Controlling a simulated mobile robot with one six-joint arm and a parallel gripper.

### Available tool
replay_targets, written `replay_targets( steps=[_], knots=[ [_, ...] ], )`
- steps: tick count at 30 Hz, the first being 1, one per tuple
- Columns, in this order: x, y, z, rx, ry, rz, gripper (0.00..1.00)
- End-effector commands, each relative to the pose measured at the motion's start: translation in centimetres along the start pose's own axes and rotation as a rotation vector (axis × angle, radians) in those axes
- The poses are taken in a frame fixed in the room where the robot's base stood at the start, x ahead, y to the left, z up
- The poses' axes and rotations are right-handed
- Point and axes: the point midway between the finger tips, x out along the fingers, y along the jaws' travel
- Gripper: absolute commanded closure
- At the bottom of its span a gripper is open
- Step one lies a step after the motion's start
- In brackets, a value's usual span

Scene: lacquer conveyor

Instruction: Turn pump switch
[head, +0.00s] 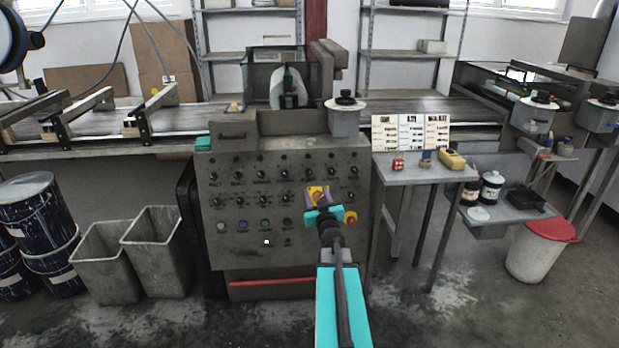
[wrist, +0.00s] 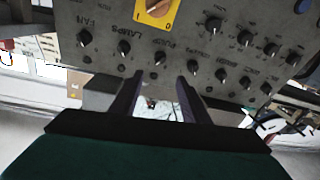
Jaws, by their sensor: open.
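The grey control panel (head: 240,235) stands in the middle of the head view with rows of small black knobs. A yellow switch plate with an orange rotary handle (head: 318,194) sits on its right half; part of it shows at the top of the wrist view (wrist: 155,10). My gripper (head: 322,207) is in front of the panel, just below the yellow plate in the picture. In the wrist view my gripper (wrist: 159,82) is open and empty, its two dark fingers pointing toward a black knob (wrist: 159,58). Small labels stand by the knobs; I cannot tell surely which marks the pump.
A red button (head: 351,218) sits right of my gripper. A side table (head: 405,174) stands right of the panel. Two grey bins (head: 104,262) and dark drums (head: 48,225) stand at left. The conveyor (head: 165,121) runs behind. Several other knobs lie close around the fingers.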

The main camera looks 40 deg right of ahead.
Motion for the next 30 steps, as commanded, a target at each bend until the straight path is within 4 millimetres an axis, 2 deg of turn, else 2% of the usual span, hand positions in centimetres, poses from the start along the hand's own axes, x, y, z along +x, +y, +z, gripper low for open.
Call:
replay_targets(
  steps=[30],
  knots=[
    [8.3, 0.1, 0.1, 0.0, 0.0, 0.001, 0.58]
  ],
)
